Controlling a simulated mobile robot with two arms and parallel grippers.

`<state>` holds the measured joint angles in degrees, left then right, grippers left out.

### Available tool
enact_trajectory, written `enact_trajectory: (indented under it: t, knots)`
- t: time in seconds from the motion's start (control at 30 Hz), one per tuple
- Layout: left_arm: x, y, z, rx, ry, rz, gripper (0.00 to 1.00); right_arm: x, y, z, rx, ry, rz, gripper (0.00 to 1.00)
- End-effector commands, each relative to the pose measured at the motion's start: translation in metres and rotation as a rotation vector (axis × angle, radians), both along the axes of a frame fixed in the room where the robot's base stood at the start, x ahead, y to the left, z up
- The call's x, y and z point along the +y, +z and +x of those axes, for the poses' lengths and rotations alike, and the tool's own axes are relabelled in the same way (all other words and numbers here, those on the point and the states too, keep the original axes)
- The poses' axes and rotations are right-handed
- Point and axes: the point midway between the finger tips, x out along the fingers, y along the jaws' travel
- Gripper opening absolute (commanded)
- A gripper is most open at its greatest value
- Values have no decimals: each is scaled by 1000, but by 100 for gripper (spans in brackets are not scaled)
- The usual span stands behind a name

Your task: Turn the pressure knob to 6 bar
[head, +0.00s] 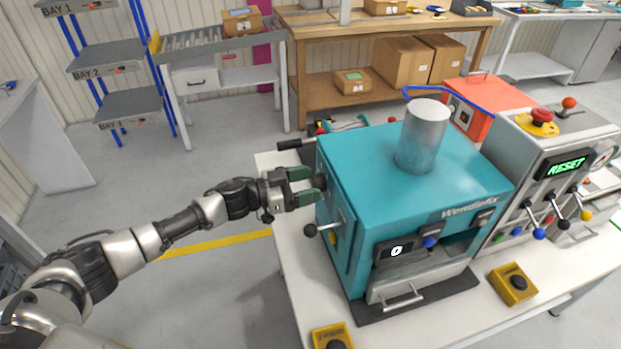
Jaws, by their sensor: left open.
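A teal machine (375,165) marked "Wendlefix" stands on the white bench, with a grey cylinder (424,138) on top. A small blue knob (431,242) sits right of that display. A dark round knob (320,183) is on the machine's left side. I cannot tell from any label which knob is for pressure. My left gripper (311,184) is open beside the machine's left side, its green-padded fingers above and below the dark knob's level. I cannot tell whether they touch it. My right gripper is not in view.
A ball-ended lever (311,230) juts from the machine's left side, just below my left gripper. A grey machine (540,150) with a "RESET" display, levers and a red button stands at right. Yellow button boxes (513,284) sit on the bench (292,262). Floor at left is clear.

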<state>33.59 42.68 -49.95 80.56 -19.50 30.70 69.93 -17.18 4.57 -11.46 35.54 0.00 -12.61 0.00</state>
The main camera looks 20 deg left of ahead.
Motion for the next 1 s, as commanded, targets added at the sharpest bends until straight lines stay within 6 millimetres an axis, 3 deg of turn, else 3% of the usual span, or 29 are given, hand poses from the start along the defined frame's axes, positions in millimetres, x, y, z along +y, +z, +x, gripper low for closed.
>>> enact_trajectory:
  t: [0.4, 0.73, 1.0]
  knots:
    - [-9, 0, 6, 0, 0, 0, 68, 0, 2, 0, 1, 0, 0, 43]
    - [-8, 0, 6, 0, 0, 0, 19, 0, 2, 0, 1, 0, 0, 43]
    - [-8, -1, 6, -21, 0, 14, 19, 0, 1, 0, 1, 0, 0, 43]
